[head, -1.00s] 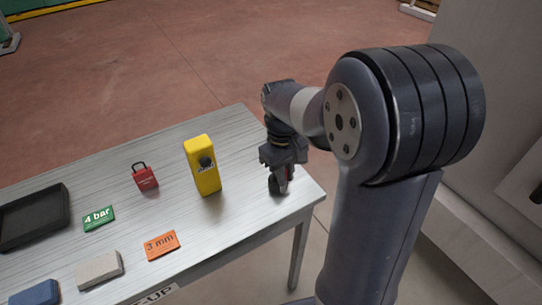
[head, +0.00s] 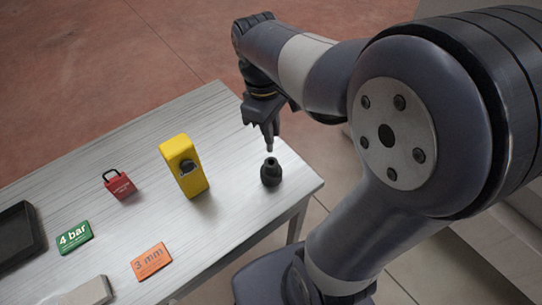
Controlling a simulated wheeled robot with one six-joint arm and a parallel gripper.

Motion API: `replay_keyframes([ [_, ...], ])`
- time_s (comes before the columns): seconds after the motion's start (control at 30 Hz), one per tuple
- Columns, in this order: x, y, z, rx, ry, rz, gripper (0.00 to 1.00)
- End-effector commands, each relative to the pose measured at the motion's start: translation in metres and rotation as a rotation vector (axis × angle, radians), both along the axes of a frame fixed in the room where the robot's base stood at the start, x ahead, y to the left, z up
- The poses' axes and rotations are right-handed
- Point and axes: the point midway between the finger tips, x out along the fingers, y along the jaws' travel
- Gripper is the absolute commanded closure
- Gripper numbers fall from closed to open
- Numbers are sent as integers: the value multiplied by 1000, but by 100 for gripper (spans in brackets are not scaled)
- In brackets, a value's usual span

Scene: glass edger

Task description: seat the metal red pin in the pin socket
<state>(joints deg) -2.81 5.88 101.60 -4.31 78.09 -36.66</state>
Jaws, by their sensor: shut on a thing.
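My gripper (head: 266,136) is shut, with its fingers pointing down over the right end of the table. A small pale tip, which I take to be the metal red pin (head: 270,149), shows just below the fingers; no red shows on it and the rest is hidden in the jaws. A dark, rounded piece with a narrow neck (head: 271,174) stands upright on the table right below, and looks like the pin socket. A small gap shows between the tip and its top.
Further left are a red padlock (head: 119,186), a green "4 bar" plate (head: 75,237), an orange "3 mm" plate (head: 151,261), a pale block (head: 88,292) and a black tray (head: 20,240).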

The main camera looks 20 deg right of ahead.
Motion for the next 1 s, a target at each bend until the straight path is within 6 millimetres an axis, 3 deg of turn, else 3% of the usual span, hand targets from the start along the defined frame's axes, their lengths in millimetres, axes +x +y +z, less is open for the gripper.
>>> replay_keyframes([
  [0.5,-1,0,-66,-1,3,-1,100],
  [0.8,0,0,-71,0,-1,-1,100],
  [0.83,0,0,-71,1,-1,-1,84],
  [1.0,0,0,-71,0,-1,-1,70],
])
